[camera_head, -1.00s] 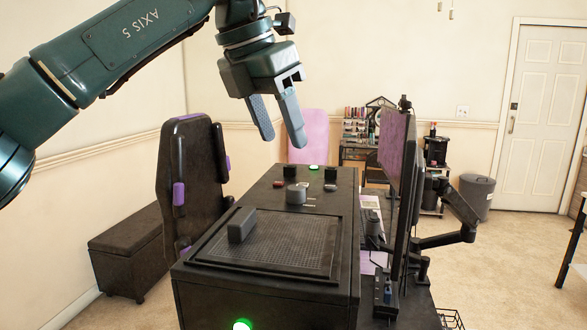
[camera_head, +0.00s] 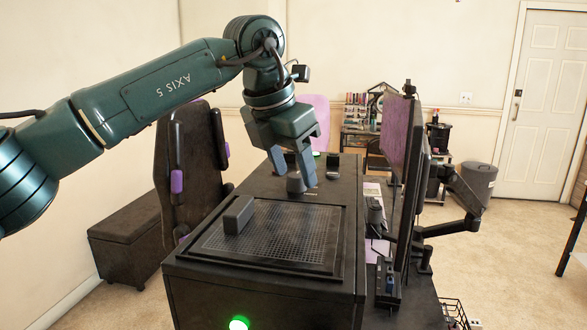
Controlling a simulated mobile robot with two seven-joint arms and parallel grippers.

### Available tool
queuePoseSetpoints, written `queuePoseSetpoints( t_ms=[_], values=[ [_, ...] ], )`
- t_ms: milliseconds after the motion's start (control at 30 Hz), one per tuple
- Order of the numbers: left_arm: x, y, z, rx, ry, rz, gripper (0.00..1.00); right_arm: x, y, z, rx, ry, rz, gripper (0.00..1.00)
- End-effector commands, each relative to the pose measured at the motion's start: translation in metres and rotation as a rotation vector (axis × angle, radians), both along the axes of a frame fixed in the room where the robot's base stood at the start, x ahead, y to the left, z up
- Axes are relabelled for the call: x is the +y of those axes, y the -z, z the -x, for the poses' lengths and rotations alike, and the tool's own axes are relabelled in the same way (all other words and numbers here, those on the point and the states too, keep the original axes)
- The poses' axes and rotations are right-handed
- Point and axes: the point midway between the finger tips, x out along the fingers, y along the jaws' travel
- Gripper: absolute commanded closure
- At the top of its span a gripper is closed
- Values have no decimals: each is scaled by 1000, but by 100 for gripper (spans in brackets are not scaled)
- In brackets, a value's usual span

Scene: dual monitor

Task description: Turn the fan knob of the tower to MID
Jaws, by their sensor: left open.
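The tower is a large black case (camera_head: 265,284) with its top facing up. A round dark grey knob (camera_head: 295,185), which looks like the fan knob, stands on its top panel behind the mesh; its setting and any MID label are too small to read. My left gripper (camera_head: 296,179) reaches down from above, open, with its two blue-grey fingers apart. In the picture the fingertips come down on either side of the knob and partly cover the panel around it. I cannot tell whether they touch it. My right gripper is not in view.
A mesh panel (camera_head: 290,233) with an upright dark block (camera_head: 238,215) takes up the top's near part. Monitors (camera_head: 397,150) on an arm stand close on the right. A black chair (camera_head: 190,150) and a bench (camera_head: 130,245) are on the left.

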Motion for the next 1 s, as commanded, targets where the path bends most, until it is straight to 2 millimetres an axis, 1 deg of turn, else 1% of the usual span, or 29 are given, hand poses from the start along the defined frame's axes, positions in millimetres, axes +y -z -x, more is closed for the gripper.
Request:
queuePoseSetpoints(
  t_ms=[33, 133, 400, 933, 1000],
  values=[
    [-1, 4, -1, 0, 1, -1, 49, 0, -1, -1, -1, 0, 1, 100],
    [-2, 8, -2, 0, 1, 0, 49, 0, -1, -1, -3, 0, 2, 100],
    [-3, 8, -2, 0, 1, 0, 49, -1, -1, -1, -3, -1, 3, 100],
    [-2, 8, -2, 0, 1, 0, 92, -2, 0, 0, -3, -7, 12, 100],
    [-2, 8, -2, 0, 1, 0, 93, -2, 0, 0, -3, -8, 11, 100]
  ],
)
